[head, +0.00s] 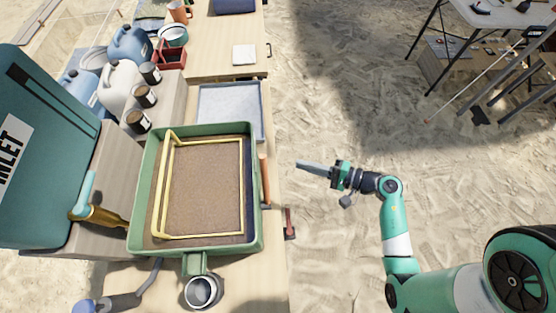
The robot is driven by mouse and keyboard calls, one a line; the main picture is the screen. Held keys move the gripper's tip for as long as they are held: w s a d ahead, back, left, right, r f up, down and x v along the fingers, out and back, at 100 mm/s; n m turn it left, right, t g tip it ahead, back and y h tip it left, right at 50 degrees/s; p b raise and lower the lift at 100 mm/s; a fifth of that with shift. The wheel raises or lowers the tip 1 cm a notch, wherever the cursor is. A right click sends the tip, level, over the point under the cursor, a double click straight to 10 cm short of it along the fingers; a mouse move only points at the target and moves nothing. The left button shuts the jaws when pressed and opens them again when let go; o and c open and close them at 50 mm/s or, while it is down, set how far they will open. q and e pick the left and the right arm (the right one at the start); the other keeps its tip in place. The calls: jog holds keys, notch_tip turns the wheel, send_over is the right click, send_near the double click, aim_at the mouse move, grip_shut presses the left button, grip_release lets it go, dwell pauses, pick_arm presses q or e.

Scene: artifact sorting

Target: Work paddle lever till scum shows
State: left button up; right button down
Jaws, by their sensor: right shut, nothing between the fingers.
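A green rectangular tub (256,228) stands on the wooden bench, with a yellow paddle frame (241,190) inside it. The tub holds an even brown surface (203,188); I see no distinct scum on it. An orange-brown handle (265,180) stands at the tub's right side, and a small red lever-like part (290,224) sits at the bench's right edge; I cannot tell which one works the paddle. My right gripper (303,164) is shut and empty, right of the tub, pointing left and touching nothing. My left gripper is not in view.
A large green tank (40,170) labelled with "NLET" and a brass tap (98,215) stand at left. A metal cup (202,291) sits below the tub's spout. A pale tray (230,105), dark-lidded jars (145,95) and jugs (119,85) stand behind. Open sand lies to the right.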

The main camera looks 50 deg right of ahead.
aim_at(265, 183)
jog(key=w+a, duration=0.5)
jog(key=w, duration=0.2)
jog(key=shift+w, duration=0.4)
dwell(0.3)
